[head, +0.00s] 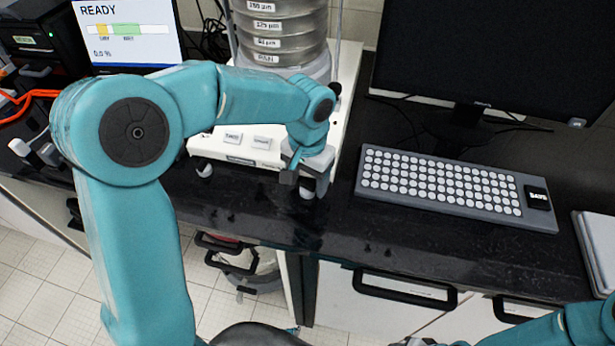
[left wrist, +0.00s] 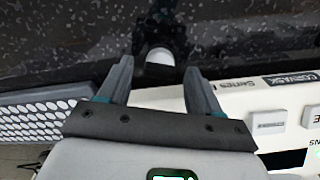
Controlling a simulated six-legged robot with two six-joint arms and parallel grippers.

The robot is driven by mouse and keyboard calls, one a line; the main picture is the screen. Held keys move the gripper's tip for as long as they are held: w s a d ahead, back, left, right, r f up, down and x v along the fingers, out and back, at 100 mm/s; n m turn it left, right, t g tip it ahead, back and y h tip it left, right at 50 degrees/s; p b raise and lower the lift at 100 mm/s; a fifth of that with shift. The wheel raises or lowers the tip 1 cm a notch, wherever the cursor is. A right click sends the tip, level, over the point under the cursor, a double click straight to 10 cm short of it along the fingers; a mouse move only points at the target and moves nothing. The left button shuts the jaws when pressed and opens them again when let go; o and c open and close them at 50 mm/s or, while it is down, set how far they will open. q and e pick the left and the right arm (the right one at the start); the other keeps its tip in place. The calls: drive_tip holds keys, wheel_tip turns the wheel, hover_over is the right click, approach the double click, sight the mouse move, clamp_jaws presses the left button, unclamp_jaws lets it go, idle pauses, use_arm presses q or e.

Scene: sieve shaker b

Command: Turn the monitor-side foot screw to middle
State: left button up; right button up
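The white sieve shaker base (head: 345,100) stands on the dark bench. Its monitor-side foot screw is at the front right corner; in the left wrist view it is a pale, short round foot (left wrist: 159,60) under a dark part. My left gripper (head: 307,181) is at that corner and hides most of the foot in the head view. In the left wrist view the left gripper (left wrist: 158,74) is open, with one finger on each side of the foot. I cannot tell whether the fingers touch it. Only a sliver of my right gripper (head: 420,342) shows at the bottom edge.
A keyboard (head: 440,186) lies close right of the base, below a monitor (head: 490,60). Another front foot (head: 205,170) stands at left. A sieve stack (head: 280,30) tops the base. A display (head: 128,32) reads READY and 0.0 %. The bench front strip is clear.

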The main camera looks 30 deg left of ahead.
use_arm(q)
drive_tip(key=c, duration=1)
drive_tip(key=shift+m, duration=0.4)
drive_tip(key=m, duration=0.3)
drive_tip(key=shift+r+p, duration=0.1)
drive_tip(key=shift+p, duration=0.3)
drive_tip(key=m, duration=0.3)
drive_tip(key=shift+m+p, duration=0.3)
drive_tip(key=shift+p, duration=0.1)
drive_tip(key=m, duration=0.3)
drive_tip(key=shift+p, duration=0.4)
drive_tip(key=shift+w+m+p, duration=0.1)
drive_tip(key=shift+m+p, duration=0.25)
drive_tip(key=shift+m, duration=1.45)
